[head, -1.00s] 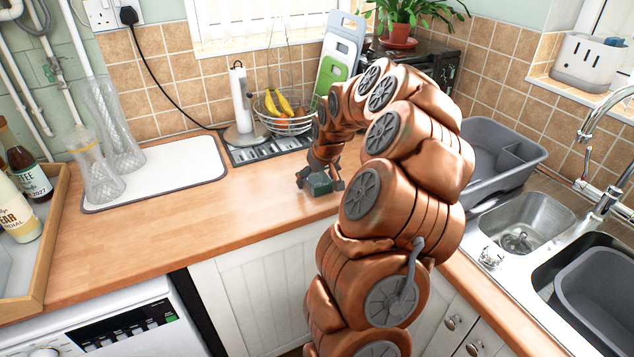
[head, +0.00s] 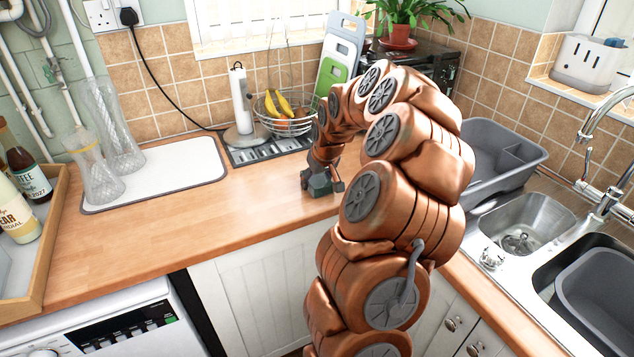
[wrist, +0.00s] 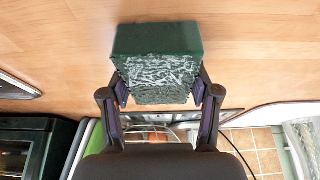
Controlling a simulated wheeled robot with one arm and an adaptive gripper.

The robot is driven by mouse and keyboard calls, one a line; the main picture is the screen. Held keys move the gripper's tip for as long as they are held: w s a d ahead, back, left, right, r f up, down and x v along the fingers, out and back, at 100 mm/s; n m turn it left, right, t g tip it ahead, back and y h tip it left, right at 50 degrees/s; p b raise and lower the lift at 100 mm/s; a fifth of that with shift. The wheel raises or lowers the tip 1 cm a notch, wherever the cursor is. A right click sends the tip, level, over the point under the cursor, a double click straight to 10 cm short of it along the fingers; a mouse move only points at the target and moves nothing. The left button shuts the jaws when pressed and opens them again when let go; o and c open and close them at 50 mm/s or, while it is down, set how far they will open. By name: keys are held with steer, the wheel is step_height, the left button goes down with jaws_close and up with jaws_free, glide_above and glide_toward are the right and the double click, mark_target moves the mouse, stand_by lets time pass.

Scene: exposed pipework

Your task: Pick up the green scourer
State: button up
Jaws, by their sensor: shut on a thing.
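The green scourer (wrist: 157,45) is a dark green block with a pale, scuffed face in the wrist view. My gripper (wrist: 160,92) is shut on it, with one finger on each side. In the head view my gripper (head: 322,190) is low over the wooden worktop, near its front edge, with the small dark green scourer (head: 319,182) between its fingers. I cannot tell whether the scourer touches the worktop. My arm hides part of the worktop behind it.
A white drying mat (head: 160,172) with glass vases lies to the left. A wire fruit basket (head: 284,122) and paper towel holder (head: 240,100) stand behind. A grey dish rack (head: 490,160) and sink (head: 525,225) are to the right. The worktop (head: 210,225) left of my gripper is clear.

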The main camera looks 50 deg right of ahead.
mark_target(317, 178)
steer(key=shift+r, duration=0.15)
steer(key=shift+r+p, duration=0.15)
steer(key=shift+p, duration=0.35)
steer(key=shift+r+b, duration=0.75)
steer(key=shift+r, duration=0.9)
steer(key=shift+s+a+r, duration=0.1)
steer(key=shift+s, duration=0.05)
steer(key=s+a+b, duration=0.1)
steer(key=s+a, duration=0.2)
steer(key=s, duration=0.1)
steer(key=s+a+r+b, duration=0.1)
steer(key=s+a, duration=0.2)
steer(key=s, duration=0.1)
steer(key=s+a+b, duration=0.2)
steer(key=s+a, duration=0.1)
steer(key=s, duration=0.1)
steer(key=shift+s+a+r, duration=0.2)
steer(key=shift+a, duration=0.05)
